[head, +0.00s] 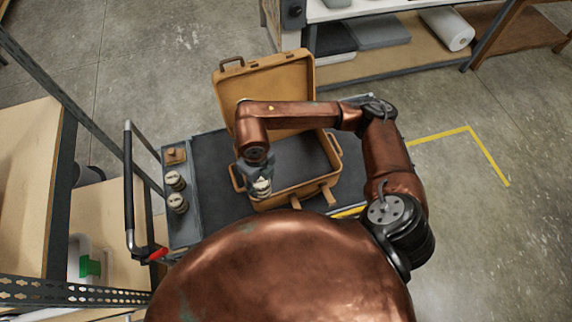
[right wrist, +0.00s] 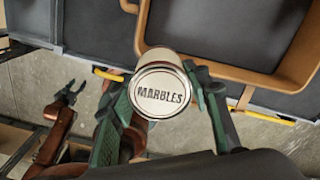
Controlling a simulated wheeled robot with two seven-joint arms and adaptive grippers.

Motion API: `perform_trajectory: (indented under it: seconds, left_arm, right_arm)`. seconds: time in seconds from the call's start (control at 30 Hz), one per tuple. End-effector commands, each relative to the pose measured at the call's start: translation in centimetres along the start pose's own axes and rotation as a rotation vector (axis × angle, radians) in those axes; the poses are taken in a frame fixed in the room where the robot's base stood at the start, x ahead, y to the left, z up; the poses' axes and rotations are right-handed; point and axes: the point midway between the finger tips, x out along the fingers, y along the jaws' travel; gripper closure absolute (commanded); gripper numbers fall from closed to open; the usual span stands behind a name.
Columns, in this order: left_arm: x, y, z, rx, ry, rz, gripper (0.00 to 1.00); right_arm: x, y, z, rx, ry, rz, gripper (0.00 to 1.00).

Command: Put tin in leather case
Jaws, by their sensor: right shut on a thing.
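The tan leather case (head: 327,178) stands open on a cart, its lid (head: 290,78) raised at the back and its dark inside showing. My right gripper (head: 260,182) is shut on a pale tin over the case's front left corner. In the right wrist view, the tin (right wrist: 160,92) reads "MARBLES" and sits between the green fingers, overlapping the case's rim (right wrist: 262,78). I cannot tell its height above the rim. My left gripper (right wrist: 70,93) shows open and empty in the right wrist view, well away from the case; the head view does not show it.
Two other tins (head: 174,180) (head: 178,203) and a small wooden box (head: 175,156) stand on the cart's left end. The cart's black handle (head: 129,175) rises at left. A shelf unit (head: 400,50) stands behind. The case's inside looks empty where visible.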

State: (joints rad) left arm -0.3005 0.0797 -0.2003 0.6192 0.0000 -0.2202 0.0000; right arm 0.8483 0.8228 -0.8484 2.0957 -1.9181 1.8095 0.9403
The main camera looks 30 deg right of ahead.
Motion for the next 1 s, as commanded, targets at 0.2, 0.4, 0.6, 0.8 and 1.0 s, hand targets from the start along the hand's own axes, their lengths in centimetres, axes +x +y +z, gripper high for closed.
perform_trajectory:
  seconds: [0.2, 0.4, 0.6, 0.8, 1.0]
  left_arm:
    - [-1.2, -0.1, -0.2, 0.000, 0.002, 0.000, 0.60]
    - [-2.5, -0.1, -0.4, 0.000, 0.003, 0.000, 0.60]
    - [-3.3, -0.1, -0.6, -0.001, 0.005, 0.000, 0.60]
    - [-3.6, -0.1, -0.7, -0.001, 0.005, 0.000, 0.60]
    - [-4.6, -0.2, -0.8, -0.001, 0.006, -0.001, 0.60]
  right_arm:
    - [1.6, -4.1, 0.9, 0.020, 0.005, -0.004, 0.91]
    - [3.6, -8.6, 2.0, 0.018, 0.003, -0.003, 0.91]
    - [7.2, -11.3, 2.8, 0.013, 0.003, 0.001, 0.91]
    - [8.8, -12.5, 3.2, 0.010, 0.001, 0.000, 0.91]
    - [10.9, -13.3, 3.2, 0.009, 0.004, 0.001, 0.91]
